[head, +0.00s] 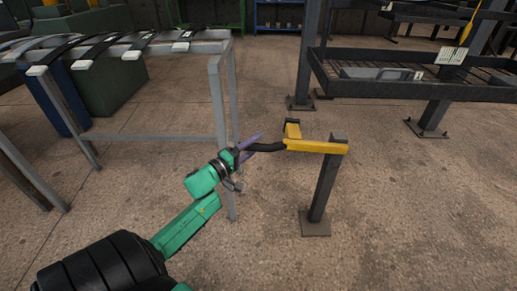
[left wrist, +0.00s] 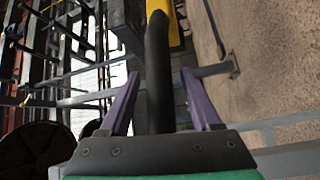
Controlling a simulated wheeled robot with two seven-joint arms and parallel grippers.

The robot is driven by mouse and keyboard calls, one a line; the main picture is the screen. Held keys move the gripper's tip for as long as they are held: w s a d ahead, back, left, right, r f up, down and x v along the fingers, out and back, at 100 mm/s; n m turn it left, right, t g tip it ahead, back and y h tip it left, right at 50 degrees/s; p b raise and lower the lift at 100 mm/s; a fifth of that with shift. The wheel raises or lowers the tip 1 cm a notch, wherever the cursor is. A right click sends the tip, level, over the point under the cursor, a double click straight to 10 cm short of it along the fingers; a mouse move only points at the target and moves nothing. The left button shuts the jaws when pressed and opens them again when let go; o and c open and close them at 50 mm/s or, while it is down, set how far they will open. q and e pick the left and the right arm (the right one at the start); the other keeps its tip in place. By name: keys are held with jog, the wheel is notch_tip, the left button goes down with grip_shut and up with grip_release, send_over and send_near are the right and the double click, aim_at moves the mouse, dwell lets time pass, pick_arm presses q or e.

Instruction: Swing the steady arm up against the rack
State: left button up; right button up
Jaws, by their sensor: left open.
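The steady arm (head: 318,146) is a yellow bar on a dark post. It points left toward the grey rack (head: 216,95) and ends in a black grip (head: 266,147). A gap shows between arm and rack. My left gripper (head: 249,147) has purple fingers and is open around the end of the black grip. In the left wrist view, the black grip (left wrist: 158,75) runs between the two spread fingers (left wrist: 160,90), with room on both sides. The yellow bar (left wrist: 174,28) lies beyond it. My right gripper is out of view.
The post (head: 323,190) stands on a floor plate. Dark leaf springs (head: 88,45) lie on top of the grey rack. A dark shelf rack (head: 400,88) stands at the back right. The floor right of the post is clear.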

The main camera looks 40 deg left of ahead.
pick_arm(q)
jog(key=shift+w+d, duration=0.1)
jog(key=shift+w, duration=0.75)
grip_shut()
dwell(0.8)
